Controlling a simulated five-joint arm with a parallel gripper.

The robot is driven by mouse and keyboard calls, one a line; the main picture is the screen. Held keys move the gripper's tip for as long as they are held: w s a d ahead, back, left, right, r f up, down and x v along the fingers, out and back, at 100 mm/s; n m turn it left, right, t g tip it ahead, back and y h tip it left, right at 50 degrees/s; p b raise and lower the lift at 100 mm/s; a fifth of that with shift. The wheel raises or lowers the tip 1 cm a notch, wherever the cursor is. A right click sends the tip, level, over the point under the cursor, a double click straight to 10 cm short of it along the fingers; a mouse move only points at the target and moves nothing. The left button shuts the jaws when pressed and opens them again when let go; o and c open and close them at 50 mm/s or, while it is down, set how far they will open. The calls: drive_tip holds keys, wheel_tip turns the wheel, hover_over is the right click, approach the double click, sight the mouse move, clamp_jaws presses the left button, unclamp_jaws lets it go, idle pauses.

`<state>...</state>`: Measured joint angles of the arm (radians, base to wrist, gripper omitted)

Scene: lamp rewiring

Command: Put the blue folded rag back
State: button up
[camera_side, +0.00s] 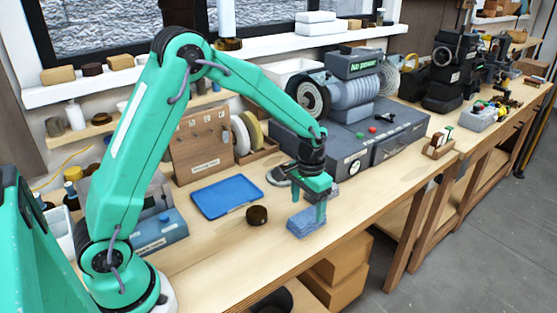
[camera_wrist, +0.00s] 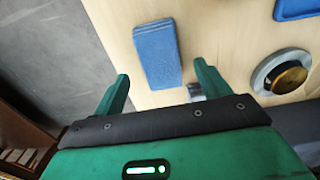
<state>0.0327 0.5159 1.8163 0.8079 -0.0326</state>
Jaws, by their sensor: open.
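The blue folded rag (camera_side: 305,223) lies on the wooden bench close to its front edge. My gripper (camera_side: 309,206) points down directly at the rag in the side view, and its fingers partly cover it. In the wrist view the rag (camera_wrist: 157,53) is a blue rectangle just beyond and between the two green fingertips (camera_wrist: 160,73). The fingers are spread apart with nothing between them. Whether they touch the rag or the bench cannot be told.
A blue tray (camera_side: 227,197) lies empty on the bench, left of the rag. A small dark round piece (camera_side: 257,215) sits between them. A grey machine (camera_side: 350,145) stands behind. The bench's front edge is near the rag, with grey floor (camera_wrist: 55,50) beyond.

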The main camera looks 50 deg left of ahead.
sight(307, 217)
wheel_tip(307, 217, up, 8)
idle(0.4)
idle(0.5)
drive_tip(key=s+a+r+t, duration=0.1)
drive_tip(key=s+r+t, duration=0.2)
drive_tip(key=s+r, duration=0.8)
drive_tip(key=s+t, duration=0.2)
drive_tip(key=s, duration=1)
drive_tip(key=shift+s+a+t, duration=0.25)
drive_tip(key=shift+t, duration=0.05)
drive_tip(key=shift+r, duration=0.1)
